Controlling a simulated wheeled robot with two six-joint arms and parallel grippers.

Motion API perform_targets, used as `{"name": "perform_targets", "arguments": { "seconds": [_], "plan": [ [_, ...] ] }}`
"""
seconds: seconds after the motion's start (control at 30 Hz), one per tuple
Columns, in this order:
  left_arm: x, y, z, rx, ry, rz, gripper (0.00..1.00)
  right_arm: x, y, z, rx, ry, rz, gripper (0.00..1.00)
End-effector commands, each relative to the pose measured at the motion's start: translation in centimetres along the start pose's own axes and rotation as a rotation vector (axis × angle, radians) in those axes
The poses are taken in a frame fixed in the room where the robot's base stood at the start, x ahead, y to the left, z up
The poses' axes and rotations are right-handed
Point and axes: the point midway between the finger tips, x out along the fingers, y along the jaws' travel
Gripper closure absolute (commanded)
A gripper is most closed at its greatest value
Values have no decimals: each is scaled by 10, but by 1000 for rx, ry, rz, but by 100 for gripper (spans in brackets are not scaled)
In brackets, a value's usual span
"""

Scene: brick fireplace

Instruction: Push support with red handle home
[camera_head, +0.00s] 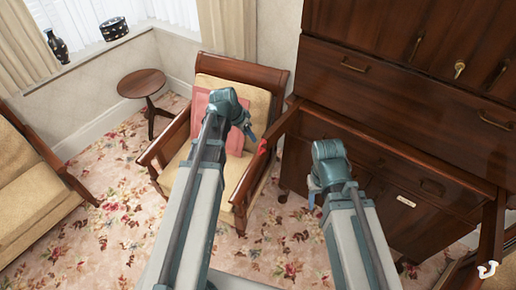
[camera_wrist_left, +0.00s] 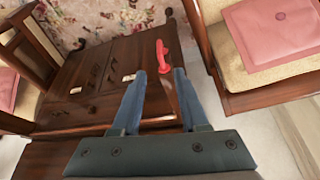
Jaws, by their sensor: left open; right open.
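The support with the red handle is a dark wooden bar (camera_head: 282,124) sticking out from the left side of the dark wooden cabinet (camera_head: 410,110). Its red handle (camera_head: 263,147) sits at the outer end, and it also shows in the left wrist view (camera_wrist_left: 162,57). My left gripper (camera_head: 251,132) is open close to the handle. In the left wrist view its two fingers (camera_wrist_left: 160,73) point toward the handle, which shows just past the fingertips. I cannot tell whether they touch. My right gripper (camera_head: 313,195) is open and empty in front of the cabinet's lower drawers.
A second wooden bar (camera_head: 492,225) juts out at the cabinet's right. An armchair (camera_head: 238,185) with a pink cushion (camera_head: 202,106) stands close left of the red handle. A small round table (camera_head: 141,83) and a sofa (camera_head: 28,190) are farther left. Flowered carpet lies between.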

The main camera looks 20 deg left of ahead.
Motion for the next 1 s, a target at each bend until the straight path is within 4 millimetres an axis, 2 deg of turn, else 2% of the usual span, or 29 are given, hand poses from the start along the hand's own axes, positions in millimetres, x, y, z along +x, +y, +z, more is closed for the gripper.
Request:
{"name": "perform_targets", "arguments": {
  "seconds": [0.27,0.47,1.0],
  "plan": [
    [5,0,0,1,1,0,56,5,0,0,-1,0,0,50],
    [22,0,1,2,0,0,56,20,-2,-1,-4,0,1,50],
    [100,-1,2,2,0,0,56,93,-9,-5,-4,0,1,50]
  ]
}}
